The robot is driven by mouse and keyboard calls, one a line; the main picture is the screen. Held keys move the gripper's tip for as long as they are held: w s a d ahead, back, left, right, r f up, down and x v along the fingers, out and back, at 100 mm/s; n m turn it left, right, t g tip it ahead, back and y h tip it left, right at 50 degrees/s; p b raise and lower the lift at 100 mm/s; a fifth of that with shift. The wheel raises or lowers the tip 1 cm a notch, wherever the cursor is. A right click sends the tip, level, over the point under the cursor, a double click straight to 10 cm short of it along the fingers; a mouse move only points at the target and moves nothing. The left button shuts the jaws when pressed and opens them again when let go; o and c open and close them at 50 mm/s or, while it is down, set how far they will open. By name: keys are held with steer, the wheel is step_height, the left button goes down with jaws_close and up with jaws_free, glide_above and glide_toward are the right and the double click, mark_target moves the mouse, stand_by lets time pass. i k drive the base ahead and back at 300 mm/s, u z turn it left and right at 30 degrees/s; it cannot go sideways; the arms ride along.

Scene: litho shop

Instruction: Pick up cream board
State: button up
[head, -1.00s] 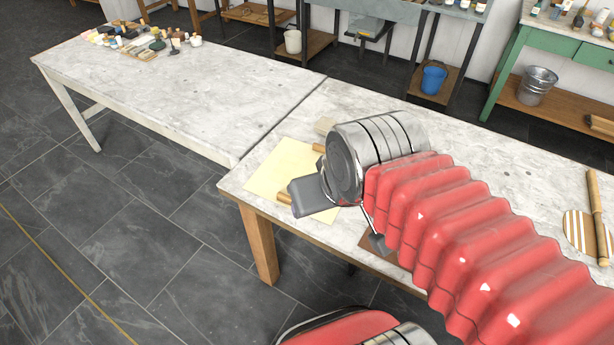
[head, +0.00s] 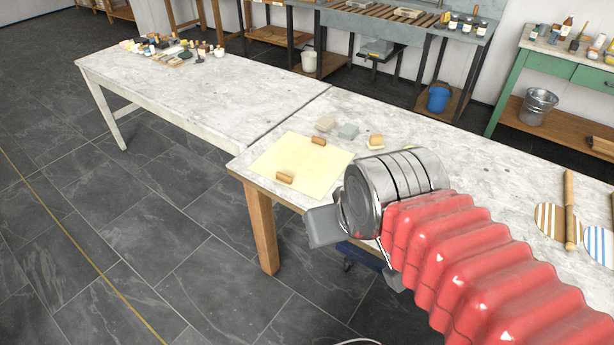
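The cream board (head: 304,176) is a flat, pale yellow rectangle. It lies at the left end of the nearer table, close to its front edge. Two small wooden blocks, perhaps handles, sit on it at opposite edges. My gripper (head: 328,226) shows as a grey block at the end of my red ribbed arm, seemingly over the table's front edge, right of and nearer than the board. It appears apart from the board. Its fingers are mostly hidden by my wrist, so I cannot see the gap between them.
Small grey blocks (head: 348,131) and a wooden-topped piece (head: 375,142) lie behind the board. Striped round boards (head: 549,221) and a wooden roller (head: 570,205) lie at right. A second table (head: 200,85) adjoins at left. Something dark blue (head: 362,257) shows below my gripper. The floor at left is clear.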

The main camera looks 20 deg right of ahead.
mark_target(310, 167)
steer(key=k, duration=0.65)
steer(key=u, duration=0.7)
steer(key=i, duration=2.15)
steer(key=z, duration=0.7)
